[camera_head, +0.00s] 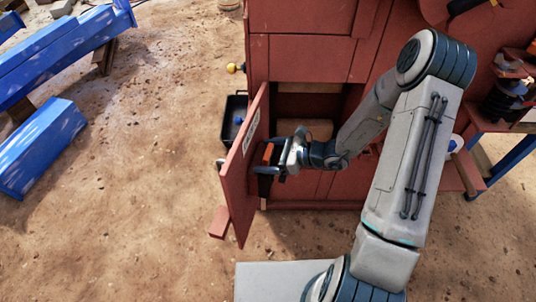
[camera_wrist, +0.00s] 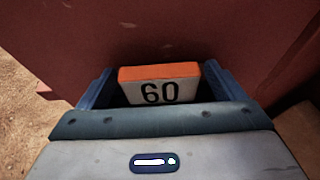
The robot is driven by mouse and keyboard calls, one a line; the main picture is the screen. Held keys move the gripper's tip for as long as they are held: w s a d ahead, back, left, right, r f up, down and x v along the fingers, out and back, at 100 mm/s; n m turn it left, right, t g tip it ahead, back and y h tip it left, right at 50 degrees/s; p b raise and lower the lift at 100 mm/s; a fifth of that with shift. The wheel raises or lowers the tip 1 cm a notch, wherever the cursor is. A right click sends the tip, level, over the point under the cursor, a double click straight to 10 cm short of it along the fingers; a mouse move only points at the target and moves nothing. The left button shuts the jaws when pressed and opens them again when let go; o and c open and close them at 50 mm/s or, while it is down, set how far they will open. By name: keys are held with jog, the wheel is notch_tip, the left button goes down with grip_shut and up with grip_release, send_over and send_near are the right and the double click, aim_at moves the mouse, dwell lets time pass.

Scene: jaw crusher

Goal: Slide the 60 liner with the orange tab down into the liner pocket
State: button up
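The 60 liner shows in the wrist view as a white label (camera_wrist: 160,92) with a black "60" under an orange tab (camera_wrist: 160,71). The orange tab also shows in the head view (camera_head: 268,153). My gripper (camera_head: 270,160) is at the inner side of the open red door. The exact contact and the liner's lower end are hidden. I cannot make out the liner pocket clearly.
The red door (camera_head: 238,185) stands open, left of the red crusher housing (camera_head: 305,58) with its dark opening. A black bin (camera_head: 234,112) is behind the door. Blue beams (camera_head: 45,140) lie at the left. A loaded bench (camera_head: 500,122) stands at the right. Dirt ground between beams and door is clear.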

jog(key=shift+f, duration=0.1)
jog(key=v, duration=1.4)
jog(key=shift+p, duration=0.4)
jog(key=shift+a, duration=0.1)
jog(key=s+r+n+h+p, duration=0.2)
jog(key=s+r+n+h, duration=0.2)
jog(key=r+n, duration=0.3)
jog(key=s+d+r+n+h+p, duration=0.1)
jog(key=s+r+n+h+p, duration=0.2)
jog(key=r, duration=0.7)
jog(key=s+r+n+g+h+p, duration=0.1)
jog(key=s+r+n+h+p, duration=0.1)
jog(key=s+r+n+h, duration=0.4)
notch_tip(320, 180, up, 2)
jog(key=s+n, duration=0.2)
jog(key=n, duration=0.3)
jog(key=shift+d, duration=0.2)
